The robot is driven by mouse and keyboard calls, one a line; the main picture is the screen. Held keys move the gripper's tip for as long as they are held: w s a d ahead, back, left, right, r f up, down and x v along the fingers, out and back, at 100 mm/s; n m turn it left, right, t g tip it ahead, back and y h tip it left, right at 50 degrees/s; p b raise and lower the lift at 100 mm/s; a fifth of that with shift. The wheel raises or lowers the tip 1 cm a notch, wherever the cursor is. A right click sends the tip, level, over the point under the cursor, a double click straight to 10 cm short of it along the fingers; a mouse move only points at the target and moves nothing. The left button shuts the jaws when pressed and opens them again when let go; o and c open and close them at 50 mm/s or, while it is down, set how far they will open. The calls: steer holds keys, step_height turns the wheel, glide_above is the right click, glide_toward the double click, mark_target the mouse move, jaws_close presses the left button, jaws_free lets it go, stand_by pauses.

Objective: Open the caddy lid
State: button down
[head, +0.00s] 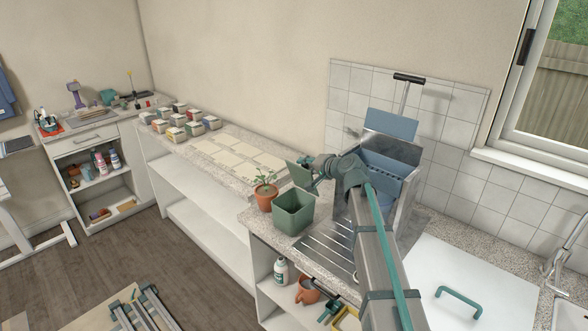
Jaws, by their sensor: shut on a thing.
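The green caddy (293,212) stands on the speckled counter in the head view, left of the ridged metal drainboard. Its top is uncovered and its inside shows. The green caddy lid (298,174) is raised and tilted above the caddy's back edge; its hinge is too small to make out. My gripper (313,180) is at the right edge of the lid and shut on it. The exact contact is small and partly hidden by my wrist. My arm reaches in from the lower right, over the drainboard.
A potted plant (265,192) stands close to the caddy's left. A blue and metal washer unit (390,160) stands behind my arm. A white board (475,285) with a green handle lies at the right. Pale cards (235,152) lie on the left counter.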

steer(key=shift+w+d, duration=0.2)
steer(key=shift+w, duration=0.05)
stand_by(0.3)
steer(key=c, duration=0.9)
jaws_free()
steer(key=shift+s, duration=0.1)
steer(key=v, duration=1.2)
steer(key=shift+d, duration=0.1)
